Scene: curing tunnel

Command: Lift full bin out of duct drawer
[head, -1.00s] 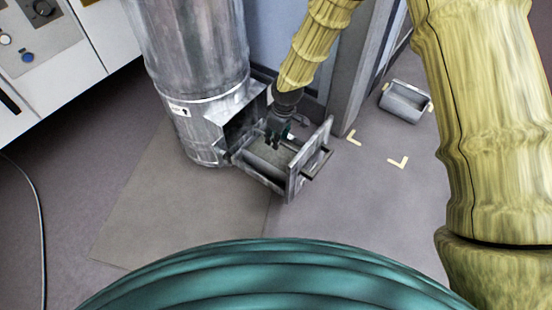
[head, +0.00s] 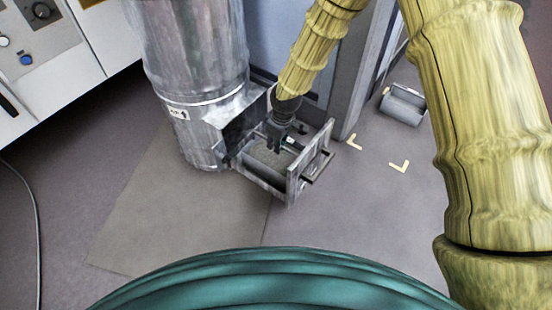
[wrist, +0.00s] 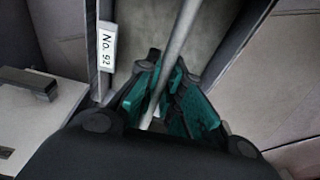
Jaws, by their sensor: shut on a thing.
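The duct drawer (head: 292,186) stands pulled out from the foot of the round metal duct (head: 195,75). The full bin (head: 262,158) sits inside the drawer, its grey, grainy fill showing. My gripper (head: 272,136) points down over the bin, between the drawer's walls. In the wrist view, my gripper's green fingers (wrist: 165,98) are shut on a thin pale bar, the bin's handle (wrist: 182,35), which runs between them. The fill also shows beyond the fingers. My gripper hides part of the bin, and I cannot tell whether the bin is clear of the drawer floor.
A second grey bin (head: 403,106) stands on the floor to the right. Yellow corner marks (head: 399,166) lie on open floor right of the drawer. A grey post (head: 358,75) rises close behind the drawer. A white control cabinet (head: 60,60) is at left.

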